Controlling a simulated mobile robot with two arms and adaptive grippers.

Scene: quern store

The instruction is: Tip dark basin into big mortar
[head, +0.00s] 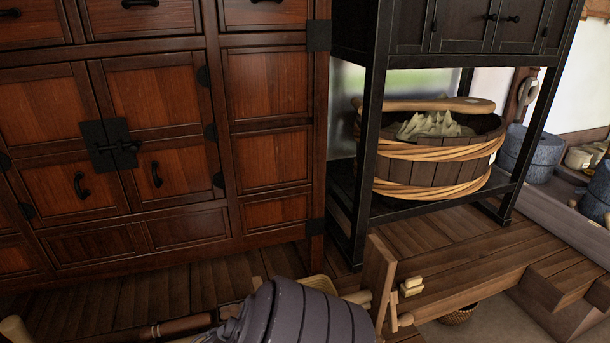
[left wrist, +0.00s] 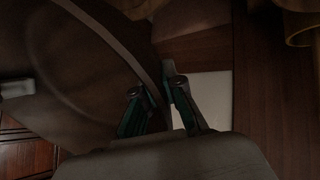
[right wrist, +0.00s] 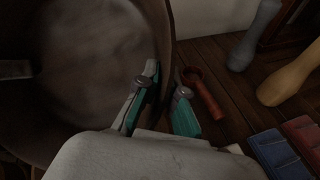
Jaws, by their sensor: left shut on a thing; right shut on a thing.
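The dark basin (right wrist: 95,70) fills the left of the right wrist view, its inside a mottled grey-brown. It also fills much of the left wrist view (left wrist: 75,65), where it is in shadow. My right gripper (right wrist: 165,80) is shut on the basin's rim, one finger on each side of the wall. My left gripper (left wrist: 157,88) is shut on the rim at another spot. Neither gripper nor the basin shows in the head view. I cannot make out the big mortar for certain in any view. Whether anything loose lies in the basin is unclear.
A red-brown cabinet (head: 265,90) stands left. A black stand (head: 372,120) holds a rope-bound wooden tub (head: 415,172). Blue-grey stone rounds (head: 535,150) are far right. A grey-purple ribbed thing (head: 310,318) is at the bottom. A red-brown ring-ended tool (right wrist: 205,92) lies beside the basin.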

